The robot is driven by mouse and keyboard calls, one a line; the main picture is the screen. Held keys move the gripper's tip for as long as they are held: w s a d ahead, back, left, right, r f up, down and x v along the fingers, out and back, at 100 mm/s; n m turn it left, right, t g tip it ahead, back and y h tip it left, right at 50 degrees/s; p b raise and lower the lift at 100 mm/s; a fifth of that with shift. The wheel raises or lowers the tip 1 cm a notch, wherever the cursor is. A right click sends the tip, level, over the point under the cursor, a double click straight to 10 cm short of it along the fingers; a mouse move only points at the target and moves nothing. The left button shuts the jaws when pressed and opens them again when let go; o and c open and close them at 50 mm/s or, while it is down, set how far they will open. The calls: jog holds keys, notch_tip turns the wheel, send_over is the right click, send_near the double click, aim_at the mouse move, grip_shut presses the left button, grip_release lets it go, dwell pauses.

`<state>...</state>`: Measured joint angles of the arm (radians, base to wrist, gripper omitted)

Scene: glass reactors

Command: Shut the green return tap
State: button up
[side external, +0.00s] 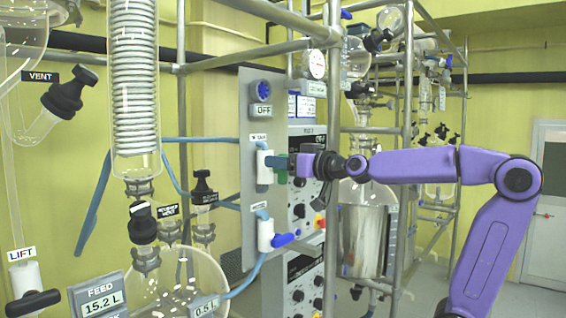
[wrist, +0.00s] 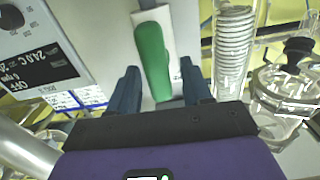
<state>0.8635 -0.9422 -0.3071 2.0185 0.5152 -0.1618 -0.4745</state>
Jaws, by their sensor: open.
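The green return tap has a green lever handle (wrist: 152,58) on a white body (side external: 264,165), fixed to a grey upright panel (side external: 246,110). In the side view the green handle (side external: 281,176) shows only in part, just below my gripper's fingers. My gripper (side external: 280,162) is at the tap, reaching in from the right. In the wrist view my gripper (wrist: 160,76) is open, with one blue-grey finger on each side of the handle's near end. Gaps show between the handle and both fingers, so it is not gripped.
A second tap with a blue handle (side external: 284,240) sits lower on the panel. An OFF switch (side external: 262,92) is above. A metal frame post (side external: 333,150) stands close to my wrist. Glass vessels and a coil condenser (side external: 135,80) stand to the left.

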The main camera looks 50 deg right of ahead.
grip_shut()
jog(key=shift+m, duration=0.4)
jog(key=m, duration=0.3)
jog(key=shift+d+f, duration=0.1)
jog(key=shift+d, duration=0.2)
jog(key=shift+d+f+m, duration=0.2)
jog(key=shift+f+m, duration=0.1)
jog(key=shift+m, duration=1.95)
jog(key=shift+d+f+m, duration=0.2)
jog(key=shift+f+m, duration=0.1)
jog(key=shift+m, duration=2)
jog(key=shift+d+f+m, duration=0.2)
jog(key=shift+f+m, duration=0.1)
jog(key=shift+m, duration=1.95)
grip_release()
